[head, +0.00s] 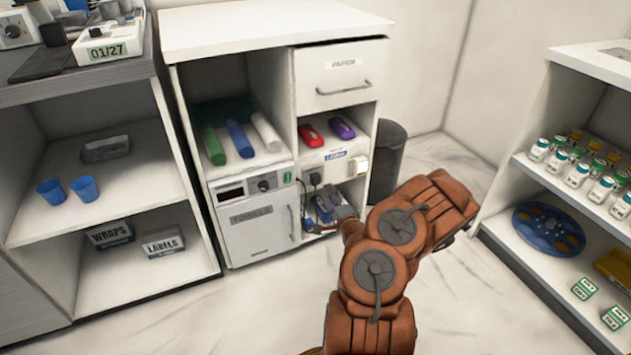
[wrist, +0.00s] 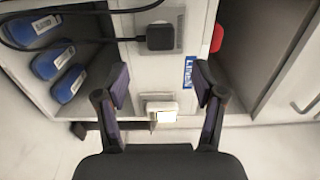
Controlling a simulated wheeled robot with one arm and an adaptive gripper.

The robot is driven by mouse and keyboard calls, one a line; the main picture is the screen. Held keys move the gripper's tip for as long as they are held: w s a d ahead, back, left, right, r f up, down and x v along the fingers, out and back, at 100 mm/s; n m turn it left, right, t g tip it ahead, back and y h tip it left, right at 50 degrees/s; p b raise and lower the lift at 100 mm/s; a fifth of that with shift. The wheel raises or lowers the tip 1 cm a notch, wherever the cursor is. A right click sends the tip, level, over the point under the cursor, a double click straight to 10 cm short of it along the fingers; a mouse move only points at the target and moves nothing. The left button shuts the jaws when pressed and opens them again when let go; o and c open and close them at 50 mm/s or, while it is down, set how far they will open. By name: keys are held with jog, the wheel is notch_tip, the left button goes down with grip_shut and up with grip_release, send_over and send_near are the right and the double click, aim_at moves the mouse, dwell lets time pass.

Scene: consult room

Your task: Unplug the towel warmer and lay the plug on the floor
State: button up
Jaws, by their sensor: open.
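The towel warmer (head: 258,222) is a white box with a dark display, a knob and a "TOWELS" label, low in the white cabinet. To its right, a black plug (head: 315,178) sits in a white socket panel above the blue bottles. The plug also shows in the wrist view (wrist: 160,38), at top centre, with a black cord (wrist: 60,47) curving left. My gripper (wrist: 160,85) is open and empty, facing the panel; the plug is beyond its fingertips, not between them. In the head view my gripper (head: 338,214) is partly hidden by my arm.
A white block (wrist: 160,108) is on the panel's edge, in line between my fingers. Blue bottles (wrist: 53,62) lie beside the panel. A red item (head: 311,135) lies above it. A dark bin (head: 388,155) stands right of the cabinet. The floor (head: 270,310) in front is clear.

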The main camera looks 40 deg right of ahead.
aim_at(317, 184)
jog(key=shift+w, duration=0.1)
jog(key=b+x, duration=0.5)
jog(key=shift+w+r, duration=0.1)
jog(key=shift+w, duration=0.2)
jog(key=shift+x, duration=1.65)
jog(key=shift+d, duration=0.1)
jog(key=shift+s+f+p, duration=0.1)
jog(key=shift+f+p, duration=0.45)
jog(key=shift+p, duration=0.45)
jog(key=shift+c, duration=0.5)
grip_shut()
